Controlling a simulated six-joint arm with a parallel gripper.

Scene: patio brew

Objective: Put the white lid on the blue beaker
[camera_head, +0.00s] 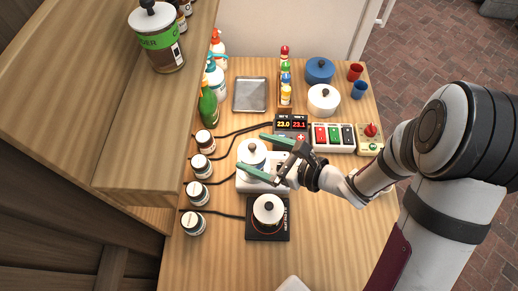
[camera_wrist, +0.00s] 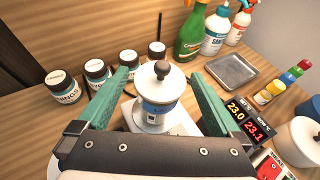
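A white lid (camera_wrist: 159,80) with a dark knob sits on top of a beaker with a blue label (camera_wrist: 158,108), which stands upright on a white base. In the head view, the lidded beaker (camera_head: 251,154) is in the middle of the table. My gripper (camera_head: 267,157) is open, with one green finger on each side of the beaker. In the wrist view, my gripper (camera_wrist: 160,98) shows gaps between both fingers and the lid. The beaker's lower front is partly hidden by my gripper body.
A second lidded vessel (camera_head: 267,209) stands on a black hot plate (camera_head: 266,234) nearby. A blue pot (camera_head: 319,70), white pot (camera_head: 323,99), grey tray (camera_head: 250,95) and switch box (camera_head: 333,137) are farther back. The front table is mostly clear.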

